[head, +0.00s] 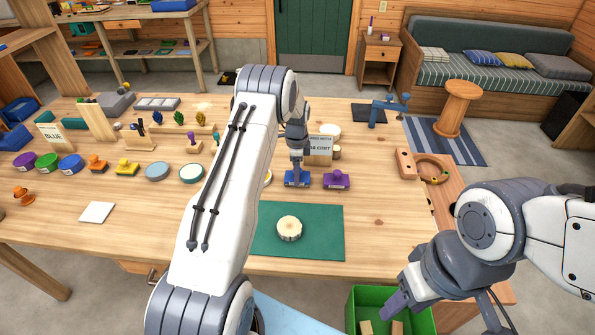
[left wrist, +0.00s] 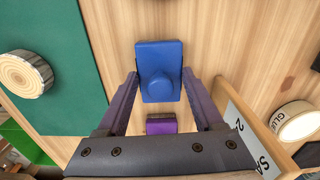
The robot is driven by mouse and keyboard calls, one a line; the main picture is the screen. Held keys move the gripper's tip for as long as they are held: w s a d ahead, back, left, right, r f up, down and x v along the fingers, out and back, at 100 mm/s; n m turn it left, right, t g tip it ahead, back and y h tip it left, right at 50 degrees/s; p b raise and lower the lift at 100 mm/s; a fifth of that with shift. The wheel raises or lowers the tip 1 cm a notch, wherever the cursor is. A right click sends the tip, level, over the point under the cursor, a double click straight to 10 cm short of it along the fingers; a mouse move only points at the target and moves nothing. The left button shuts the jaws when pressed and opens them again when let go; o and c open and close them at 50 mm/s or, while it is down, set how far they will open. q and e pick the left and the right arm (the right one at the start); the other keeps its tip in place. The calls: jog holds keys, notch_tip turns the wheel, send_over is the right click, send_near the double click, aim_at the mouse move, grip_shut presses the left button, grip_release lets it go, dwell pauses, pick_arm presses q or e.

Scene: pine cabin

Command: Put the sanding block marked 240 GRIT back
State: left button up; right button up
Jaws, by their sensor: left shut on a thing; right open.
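My left gripper (head: 297,176) is shut on a blue block with a round knob (left wrist: 160,84), at the table by the back edge of the green mat (head: 325,232). The fingers sit on either side of the block in the left wrist view. A purple block with a knob (head: 336,180) stands just right of it and also shows in the left wrist view (left wrist: 162,126). Behind them a sign (head: 320,147) ends in "GRIT"; its left part is hidden by my left gripper. I cannot read marks on the blocks. My right gripper (head: 393,303) is open over the green bin.
A round wood slice (head: 289,228) lies on the mat. The green bin (head: 365,294) holds wooden pieces. Orange and yellow knobbed blocks (head: 127,168) and round tins (head: 191,173) stand left, near a BLUE sign (head: 52,134). The table right of the mat is clear.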

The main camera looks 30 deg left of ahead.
pick_arm(q)
jog(key=shift+f, duration=0.2)
jog(key=o, duration=1.5)
jog(key=shift+c, duration=0.2)
jog(key=shift+r, duration=0.15)
